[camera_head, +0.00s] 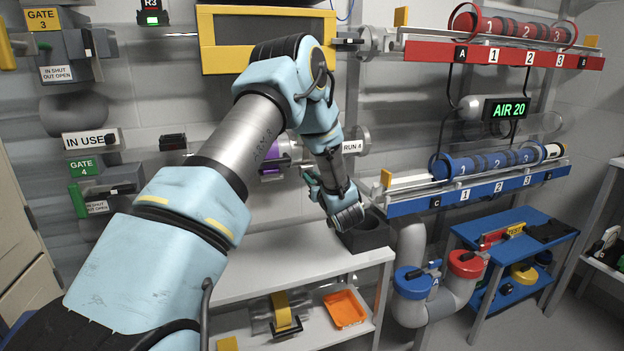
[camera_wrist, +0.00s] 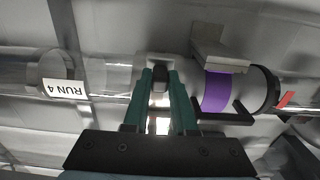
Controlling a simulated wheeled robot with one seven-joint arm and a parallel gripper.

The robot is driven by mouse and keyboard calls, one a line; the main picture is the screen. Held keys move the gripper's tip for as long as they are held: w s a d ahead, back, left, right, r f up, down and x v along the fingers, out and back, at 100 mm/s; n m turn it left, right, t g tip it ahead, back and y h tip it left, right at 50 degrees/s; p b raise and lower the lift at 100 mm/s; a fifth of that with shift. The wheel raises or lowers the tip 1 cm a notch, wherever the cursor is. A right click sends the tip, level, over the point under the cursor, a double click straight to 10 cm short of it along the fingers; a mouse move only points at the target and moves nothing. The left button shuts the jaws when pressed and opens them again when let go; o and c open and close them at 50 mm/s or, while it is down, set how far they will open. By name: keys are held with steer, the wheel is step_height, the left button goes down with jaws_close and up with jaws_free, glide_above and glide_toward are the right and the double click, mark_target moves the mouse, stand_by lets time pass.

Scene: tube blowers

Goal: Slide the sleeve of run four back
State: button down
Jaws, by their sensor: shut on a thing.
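My gripper (camera_wrist: 162,85) has its green fingers close together in the wrist view, shut on a small dark-and-pale grip piece of the run four sleeve (camera_wrist: 150,62). The sleeve sits around the clear tube. The RUN 4 label (camera_wrist: 65,88) is upside down to the left along the tube, and a purple band (camera_wrist: 216,92) is to the right of the fingers. In the head view my gripper (camera_head: 312,181) is in front of the tube, between the purple band (camera_head: 275,166) and the RUN 4 label (camera_head: 352,146). My arm hides part of the tube there.
A pale bench (camera_head: 260,262) stands below, with a dark box (camera_head: 366,235) at its right end. An orange tray (camera_head: 345,309) lies on the lower shelf. A red rack (camera_head: 495,56) and a blue rack (camera_head: 410,204) are at right. An IN USE sign (camera_head: 90,140) hangs at left.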

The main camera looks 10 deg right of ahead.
stand_by(0.4)
steer(key=d, duration=0.1)
steer(key=d+b, duration=0.1)
steer(key=d, duration=0.1)
steer(key=d+b, duration=0.1)
steer(key=d, duration=0.1)
steer(key=shift+w+d+r, duration=0.1)
steer(key=shift+w+d, duration=0.1)
steer(key=shift+w, duration=0.1)
steer(key=c, duration=0.7)
jaws_free()
steer(key=shift+d, duration=0.1)
steer(key=s, duration=0.3)
steer(key=s+d+b, duration=0.1)
steer(key=s, duration=0.6)
steer(key=shift+s+d, duration=0.15)
steer(key=shift+s, duration=0.2)
